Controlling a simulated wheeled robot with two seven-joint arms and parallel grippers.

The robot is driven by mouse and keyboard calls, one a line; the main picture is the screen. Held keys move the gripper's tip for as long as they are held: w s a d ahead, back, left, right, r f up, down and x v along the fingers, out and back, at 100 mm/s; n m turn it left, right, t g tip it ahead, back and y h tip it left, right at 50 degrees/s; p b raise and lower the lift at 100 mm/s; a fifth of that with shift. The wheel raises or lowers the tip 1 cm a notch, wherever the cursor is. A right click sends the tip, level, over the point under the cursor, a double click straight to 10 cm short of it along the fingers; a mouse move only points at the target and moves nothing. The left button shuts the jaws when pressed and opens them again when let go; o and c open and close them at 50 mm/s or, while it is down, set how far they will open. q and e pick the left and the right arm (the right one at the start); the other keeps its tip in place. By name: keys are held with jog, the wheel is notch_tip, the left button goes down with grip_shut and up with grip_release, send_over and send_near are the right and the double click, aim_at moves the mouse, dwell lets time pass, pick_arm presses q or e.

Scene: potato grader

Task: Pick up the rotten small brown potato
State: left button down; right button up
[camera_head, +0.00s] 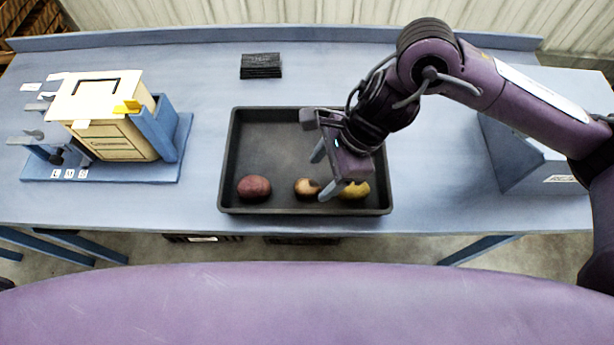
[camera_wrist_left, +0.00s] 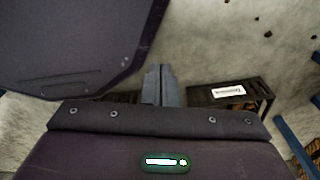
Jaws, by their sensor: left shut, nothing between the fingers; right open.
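A dark tray (camera_head: 270,111) lies on the blue table. Three potatoes sit along its near side: a reddish one (camera_head: 254,187) at left, a brown one with a pale patch and dark areas (camera_head: 306,187) in the middle, and a yellow one (camera_head: 357,190) at right. My right gripper (camera_head: 323,174) is open and empty above the tray. One fingertip is just right of the brown potato and overlaps the gap before the yellow one, which is partly hidden. My left gripper (camera_wrist_left: 160,86) is shut and empty in the left wrist view, above the floor.
A cream box on a blue stand (camera_head: 100,115) is at the left of the table. A small black slab (camera_head: 261,66) lies behind the tray. A blue sloped bin (camera_head: 520,155) stands at right. Dark crates (camera_wrist_left: 230,95) are on the floor below.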

aim_at(313, 184)
jog(key=shift+p+x, duration=0.5)
jog(key=shift+x, duration=0.45)
jog(key=x, duration=0.2)
jog(key=shift+w+a+f+p, duration=0.15)
jog(key=shift+f+p, duration=0.2)
jog(key=shift+a+f, duration=0.15)
jog(key=shift+f, duration=0.25)
jog(key=c, duration=1)
pick_arm(q)
jog(key=shift+s+r, duration=0.25)
jog(key=shift+r, duration=0.25)
jog(key=shift+s+r, duration=0.2)
jog(key=shift+r, duration=0.25)
pick_arm(e)
jog(key=shift+c, duration=0.4)
